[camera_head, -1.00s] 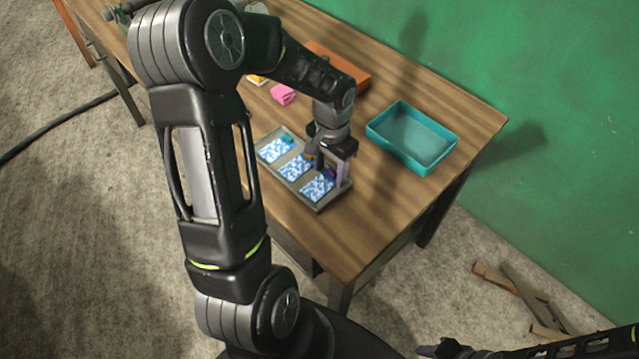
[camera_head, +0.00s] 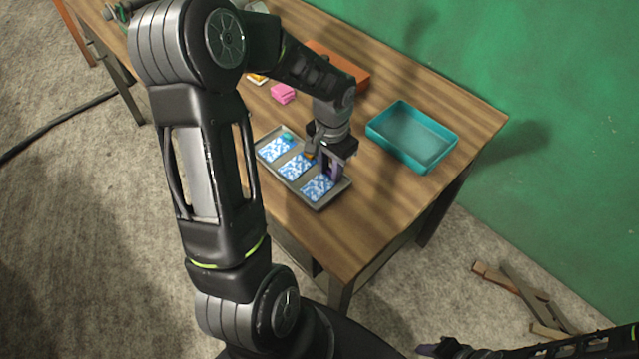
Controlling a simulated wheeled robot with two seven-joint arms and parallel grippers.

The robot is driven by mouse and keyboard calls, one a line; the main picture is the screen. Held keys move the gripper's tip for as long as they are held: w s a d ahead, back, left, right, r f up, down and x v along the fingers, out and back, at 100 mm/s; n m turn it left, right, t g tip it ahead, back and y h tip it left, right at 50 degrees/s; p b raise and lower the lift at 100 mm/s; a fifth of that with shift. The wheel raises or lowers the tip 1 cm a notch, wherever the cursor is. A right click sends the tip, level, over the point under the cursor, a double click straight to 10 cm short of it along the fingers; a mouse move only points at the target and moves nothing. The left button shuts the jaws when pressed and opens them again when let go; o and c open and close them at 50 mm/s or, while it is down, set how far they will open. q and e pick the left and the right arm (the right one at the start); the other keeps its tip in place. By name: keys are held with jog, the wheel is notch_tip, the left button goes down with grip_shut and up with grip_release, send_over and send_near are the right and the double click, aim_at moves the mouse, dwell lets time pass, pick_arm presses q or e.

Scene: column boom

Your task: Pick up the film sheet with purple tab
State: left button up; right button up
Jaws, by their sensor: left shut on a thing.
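A grey tray (camera_head: 322,207) on the wooden table holds three blue-and-white patterned film sheets in a row. The nearest one, the film sheet with purple tab (camera_head: 316,188), lies in the tray's lower right end. My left gripper (camera_head: 330,172) points down over that sheet's far edge and is shut on its tab, which the fingers mostly hide. The middle sheet (camera_head: 294,166) has an orange tab and the far sheet (camera_head: 275,150) has a teal-green tab. My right gripper (camera_head: 432,350) is partly in view at the bottom edge; its jaw opening is unclear.
A teal open bin (camera_head: 440,160) stands right of the tray on the table (camera_head: 385,215). Pink blocks (camera_head: 283,93) and an orange-brown box (camera_head: 355,75) lie behind. A green wall borders the table's far right side. Wood scraps (camera_head: 520,295) lie on the floor.

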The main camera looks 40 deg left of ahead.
aim_at(330, 172)
pick_arm(q)
grip_shut()
jog(key=shift+r, duration=0.45)
notch_tip(330, 172, up, 9)
jog(key=b, duration=0.1)
dwell(0.6)
